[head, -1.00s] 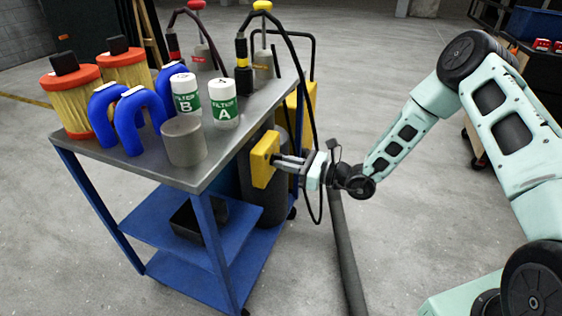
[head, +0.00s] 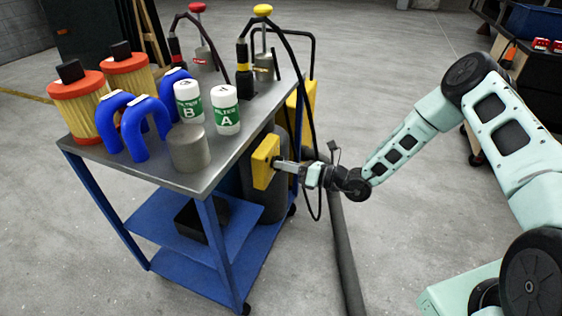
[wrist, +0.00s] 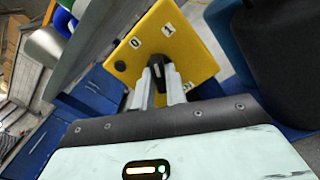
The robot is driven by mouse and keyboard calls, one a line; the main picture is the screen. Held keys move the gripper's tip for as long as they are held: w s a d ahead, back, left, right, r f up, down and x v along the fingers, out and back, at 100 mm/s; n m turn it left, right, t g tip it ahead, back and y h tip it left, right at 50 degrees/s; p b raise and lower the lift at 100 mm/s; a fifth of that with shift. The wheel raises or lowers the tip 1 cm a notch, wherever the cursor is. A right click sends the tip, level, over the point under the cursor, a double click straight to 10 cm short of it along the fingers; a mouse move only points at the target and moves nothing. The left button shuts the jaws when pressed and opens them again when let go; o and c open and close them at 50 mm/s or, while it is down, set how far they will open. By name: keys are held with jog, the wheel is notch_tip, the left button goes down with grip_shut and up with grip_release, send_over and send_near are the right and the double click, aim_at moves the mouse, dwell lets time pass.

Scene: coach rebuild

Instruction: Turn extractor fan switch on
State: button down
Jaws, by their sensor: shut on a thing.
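The yellow switch box (head: 262,160) is on the right side of the cart, below the table top. In the wrist view the yellow box (wrist: 199,58) fills the upper middle, with "0" and "1" marks on its face. A black switch knob (wrist: 157,64) sits near the middle of the face. My gripper (head: 279,166) reaches it from the right. In the wrist view my gripper (wrist: 158,76) is shut on the knob, one finger on each side. The fingers hide part of the knob, so I cannot tell which mark it points to.
The cart top (head: 216,160) holds a grey cylinder (head: 189,148), white filter bottles (head: 225,110), blue bent hoses (head: 146,125) and orange-capped filters (head: 78,100). A dark hose (head: 345,250) runs along the floor by the cart.

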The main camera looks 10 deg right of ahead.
dwell(0.3)
jog(key=m+p, duration=0.2)
jog(key=m, duration=0.4)
jog(key=shift+p, duration=0.35)
jog(key=c, duration=1.2)
grip_release()
jog(key=shift+c, duration=0.2)
jog(key=shift+d, duration=0.15)
jog(key=p+v, duration=0.3)
jog(key=v, duration=0.5)
jog(key=shift+s+d, duration=0.25)
jog(key=shift+s, duration=0.1)
